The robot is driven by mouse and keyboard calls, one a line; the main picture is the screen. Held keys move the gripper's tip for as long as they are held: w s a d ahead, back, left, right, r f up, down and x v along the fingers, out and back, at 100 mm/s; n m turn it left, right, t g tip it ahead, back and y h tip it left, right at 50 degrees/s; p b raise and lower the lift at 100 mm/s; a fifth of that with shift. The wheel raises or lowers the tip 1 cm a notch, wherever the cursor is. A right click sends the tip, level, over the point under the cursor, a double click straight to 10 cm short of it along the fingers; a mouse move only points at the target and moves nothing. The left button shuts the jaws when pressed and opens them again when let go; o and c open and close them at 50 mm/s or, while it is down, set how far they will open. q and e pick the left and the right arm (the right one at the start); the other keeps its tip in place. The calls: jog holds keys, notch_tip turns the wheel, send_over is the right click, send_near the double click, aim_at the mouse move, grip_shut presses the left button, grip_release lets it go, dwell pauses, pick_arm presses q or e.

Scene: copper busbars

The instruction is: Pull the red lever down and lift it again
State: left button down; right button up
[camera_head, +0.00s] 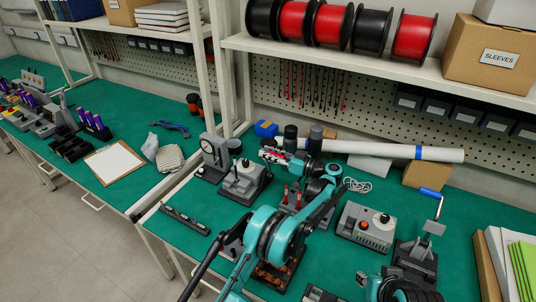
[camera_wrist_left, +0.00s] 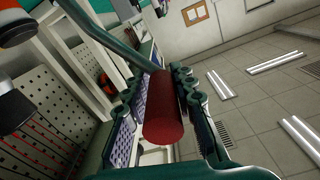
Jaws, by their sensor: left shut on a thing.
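My left gripper (camera_head: 284,156) is at the back middle of the near green bench in the head view, at the end of my teal arm. In the left wrist view the red lever's thick round grip (camera_wrist_left: 164,118) lies between the two finger pads, and the gripper is shut on it. In the head view only a little red (camera_head: 272,155) shows at the fingers. The lever's shaft and mount are mostly hidden by my gripper and arm. My right gripper is not in view; teal and black parts of my arm show at the bottom right.
A dial gauge stand (camera_head: 213,157) and a grey device with a black knob (camera_head: 243,182) stand left of my arm. A grey box with an orange button (camera_head: 366,222) and a blue-handled device (camera_head: 417,257) stand right. A white tube (camera_head: 400,151) lies behind. A shelf (camera_head: 385,70) overhangs the back.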

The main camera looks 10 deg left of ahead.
pick_arm(q)
jog(key=shift+f, duration=0.2)
jog(key=c, duration=1.4)
grip_release()
jog(key=shift+c, duration=0.2)
jog(key=shift+o, duration=0.7)
jog(key=shift+w+d, duration=0.1)
jog(key=v, duration=1.2)
jog(key=shift+r, duration=0.1)
